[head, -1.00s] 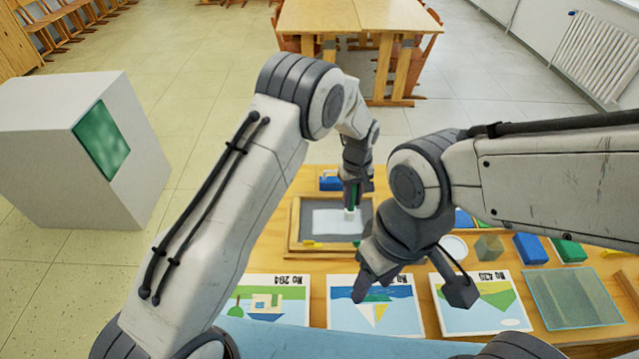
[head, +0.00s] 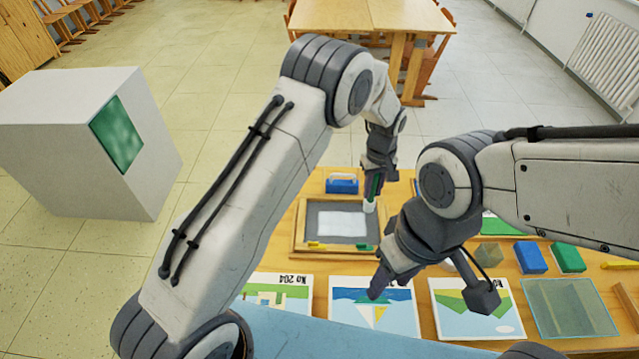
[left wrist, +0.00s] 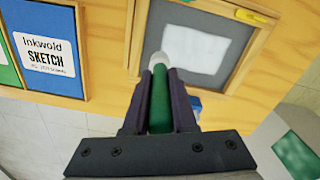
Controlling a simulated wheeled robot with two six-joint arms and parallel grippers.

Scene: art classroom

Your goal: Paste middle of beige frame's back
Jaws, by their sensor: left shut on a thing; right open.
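The beige wooden frame (head: 299,236) lies back up on the table, with a grey backing (head: 312,212) and a white patch (head: 342,223) in its middle. It also shows at the top of the left wrist view (left wrist: 244,72). My left gripper (head: 373,188) is shut on a green glue stick (left wrist: 160,105) with a white tip. The tip is over the grey backing, beside the white patch at its upper right corner in the head view. Whether it touches is unclear. My right gripper (head: 384,277) is open and empty, in front of the frame's lower right.
Numbered picture cards (head: 374,309) lie along the table's front. A blue block with a white handle (head: 342,186) stands behind the frame. Blue (head: 530,257) and green (head: 567,257) blocks and a glass-like sheet (head: 568,308) are at right.

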